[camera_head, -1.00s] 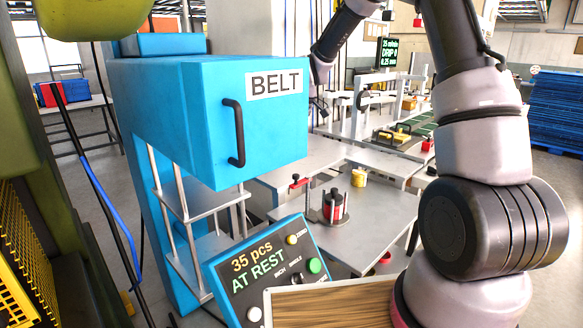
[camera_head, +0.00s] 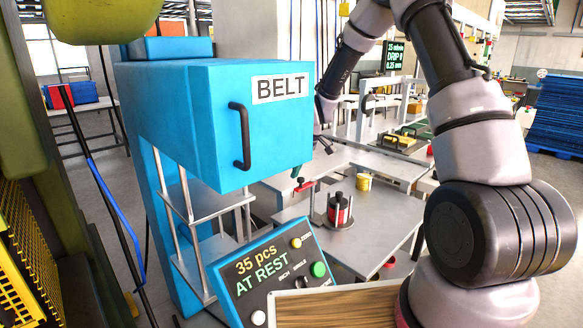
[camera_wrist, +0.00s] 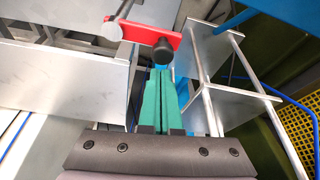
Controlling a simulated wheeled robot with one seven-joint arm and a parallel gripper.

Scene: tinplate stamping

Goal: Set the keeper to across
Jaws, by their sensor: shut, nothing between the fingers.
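The keeper appears to be the red bar (camera_wrist: 150,34) in the wrist view, running crosswise, with a black knob (camera_wrist: 163,50) at its right end and a grey pin at its left. In the head view the small red bar (camera_head: 304,186) shows beside the blue press, at the near edge of the grey tables. My gripper (camera_wrist: 161,75) has green fingers, shut together and empty, pointing at the black knob. Whether they touch it I cannot tell. In the head view the green fingertips (camera_head: 297,171) are just above the red bar, partly hidden by the press housing.
The blue press housing (camera_head: 220,110) labelled BELT stands close at the left. Its grey rail frame (camera_wrist: 222,75) is right of my fingers in the wrist view. A control panel (camera_head: 270,270) reads "35 pcs AT REST". A red and black spindle (camera_head: 340,210) stands on the grey table (camera_head: 375,235).

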